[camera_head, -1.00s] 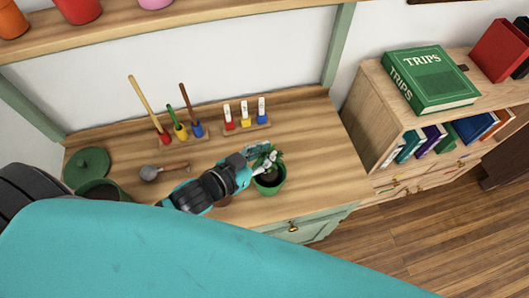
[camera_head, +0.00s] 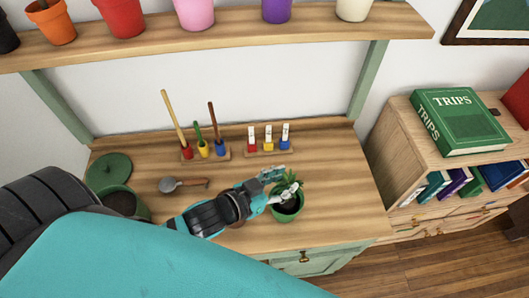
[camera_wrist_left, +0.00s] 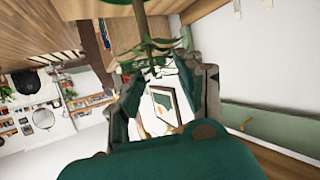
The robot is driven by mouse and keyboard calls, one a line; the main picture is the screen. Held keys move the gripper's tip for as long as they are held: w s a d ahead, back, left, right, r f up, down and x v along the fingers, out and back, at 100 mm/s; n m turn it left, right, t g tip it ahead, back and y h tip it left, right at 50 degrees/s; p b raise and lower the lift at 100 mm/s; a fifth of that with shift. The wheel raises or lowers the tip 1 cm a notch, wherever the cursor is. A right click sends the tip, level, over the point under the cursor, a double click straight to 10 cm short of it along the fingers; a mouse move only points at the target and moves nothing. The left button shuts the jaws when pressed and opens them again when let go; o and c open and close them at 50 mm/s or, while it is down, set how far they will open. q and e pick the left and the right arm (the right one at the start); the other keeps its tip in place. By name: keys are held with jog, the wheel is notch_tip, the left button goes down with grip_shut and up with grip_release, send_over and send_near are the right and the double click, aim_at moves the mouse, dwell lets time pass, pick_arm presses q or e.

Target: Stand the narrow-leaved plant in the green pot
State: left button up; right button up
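A small narrow-leaved plant (camera_head: 297,178) stands at the rear of a green pot (camera_head: 287,214) with dark soil, near the right front of the wooden worktop. My left gripper (camera_head: 281,183) comes in from the left at the pot's rim. Its fingers are apart, on either side of the leaves. In the left wrist view, the stem and leaves (camera_wrist_left: 150,47) hang down between the two spread fingers (camera_wrist_left: 168,90), and a bit of green pot shows at the top edge. Whether the fingers touch the plant cannot be told. My right gripper is not in view.
A larger green container (camera_head: 138,207) with soil and a green lid (camera_head: 109,171) stand at the left. A scoop (camera_head: 183,185) and two tool racks (camera_head: 268,148) lie behind my arm. A shelf of coloured pots (camera_head: 220,37) hangs above. The worktop's right side is clear.

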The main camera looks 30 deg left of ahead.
pick_arm(q)
jog(key=v, duration=1.1)
jog(key=shift+s, duration=0.15)
jog(key=shift+d, duration=0.1)
